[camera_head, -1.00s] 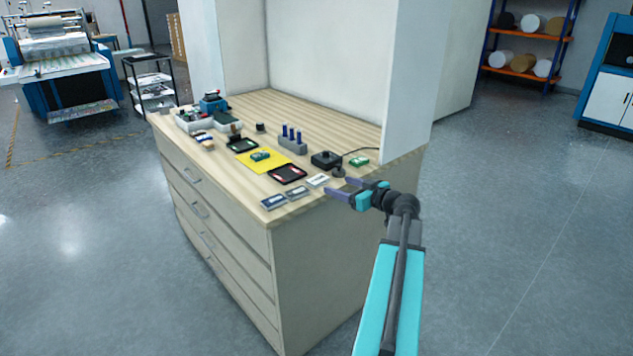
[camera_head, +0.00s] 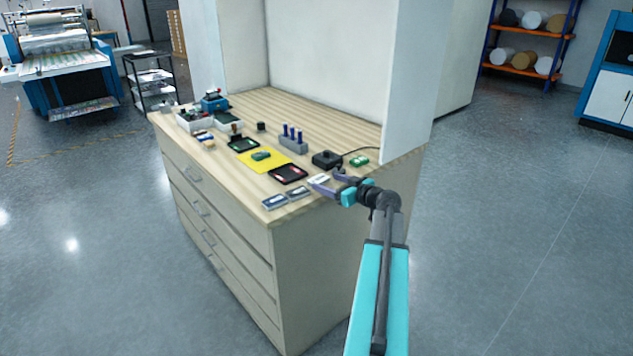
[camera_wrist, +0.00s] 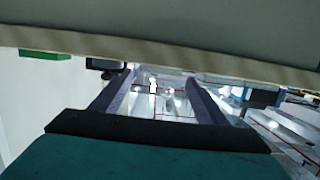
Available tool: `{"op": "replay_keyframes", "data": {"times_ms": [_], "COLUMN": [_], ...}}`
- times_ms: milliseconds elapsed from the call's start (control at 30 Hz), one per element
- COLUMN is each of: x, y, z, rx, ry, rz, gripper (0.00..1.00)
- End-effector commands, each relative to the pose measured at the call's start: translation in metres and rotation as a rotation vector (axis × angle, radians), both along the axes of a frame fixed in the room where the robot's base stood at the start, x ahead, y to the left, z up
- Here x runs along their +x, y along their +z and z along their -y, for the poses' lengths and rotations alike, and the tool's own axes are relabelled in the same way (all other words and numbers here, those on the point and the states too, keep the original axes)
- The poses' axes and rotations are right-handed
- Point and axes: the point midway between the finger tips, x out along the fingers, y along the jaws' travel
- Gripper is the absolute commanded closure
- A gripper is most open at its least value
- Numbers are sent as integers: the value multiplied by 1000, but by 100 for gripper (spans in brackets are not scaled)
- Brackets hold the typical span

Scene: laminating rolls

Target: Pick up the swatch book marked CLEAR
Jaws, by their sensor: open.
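Three small flat items that look like swatch books lie along the front right edge of the wooden counter: a dark one (camera_head: 275,202), another dark one (camera_head: 298,192) and a pale one (camera_head: 319,179). Their lettering is too small to read, so I cannot tell which is marked CLEAR. My gripper (camera_head: 325,179) is open and empty at the counter's front right edge, its fingertips close to the pale item and partly overlapping it in view. In the wrist view my open fingers (camera_wrist: 160,88) have nothing between them; no swatch book is recognisable there.
A red-and-black tray (camera_head: 288,174), a yellow mat (camera_head: 258,160), a black device with a cable (camera_head: 326,159) and a green item (camera_head: 359,161) sit near the swatch books. A white side panel (camera_head: 409,85) stands at the counter's right. Open floor lies in front.

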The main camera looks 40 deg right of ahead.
Motion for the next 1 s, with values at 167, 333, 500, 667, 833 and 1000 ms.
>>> {"op": "replay_keyframes", "data": {"times_ms": [167, 333, 500, 667, 833, 1000], "x": [21, 33, 34, 33, 33, 33], "y": [-3, -7, -8, -8, -8, -8], "z": [2, 2, 2, 2, 2, 3], "rx": [1, 1, 1, 1, 1, 1], "ry": [1, 1, -1, -1, -1, -1], "rz": [-1, 0, 0, 0, 0, 0], "gripper": [32, 32, 32, 32, 32, 44]}}
